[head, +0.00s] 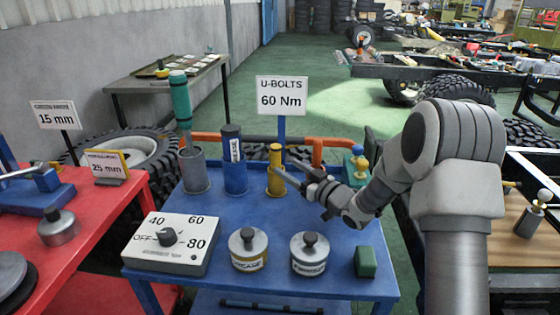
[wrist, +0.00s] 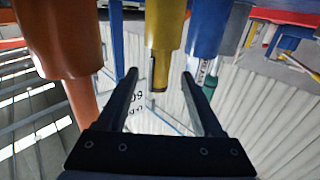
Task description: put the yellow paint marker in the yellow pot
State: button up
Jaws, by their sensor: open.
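The yellow paint marker (head: 276,154) stands upright in the yellow pot (head: 276,187) on the blue cart. In the wrist view, which looks upside down, the marker (wrist: 158,70) hangs from the wider yellow pot (wrist: 166,22), with a dark clip on its side. My gripper (head: 288,167) is open, coming from the right at the height of the marker. In the wrist view its two fingers (wrist: 160,74) lie left and right of the marker, apart from it. I cannot tell how far the fingertips reach past it.
An orange pipe (head: 317,152) runs behind. A dial box (head: 170,243), two lidded tins (head: 248,249) and a green block (head: 366,261) sit in front.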

jog(key=s+d+r+m+g+h, duration=0.1)
jog(key=s+d+r+m+h, duration=0.2)
jog(key=s+d+r+h, duration=0.4)
jog(key=s+d+r+m+h, duration=0.2)
jog(key=s+d+r+h, duration=0.25)
jog(key=d, duration=0.45)
jog(key=s+f+m+g, duration=0.2)
jog(key=s+g, duration=0.4)
jog(key=s, duration=2.2)
jog(key=shift+a+m+g+h, duration=0.3)
jog(key=shift+a+m+h, duration=0.1)
jog(key=shift+m, duration=0.4)
jog(key=shift+p, duration=0.3)
notch_tip(320, 180, up, 18)
jog(key=p, duration=1.8)
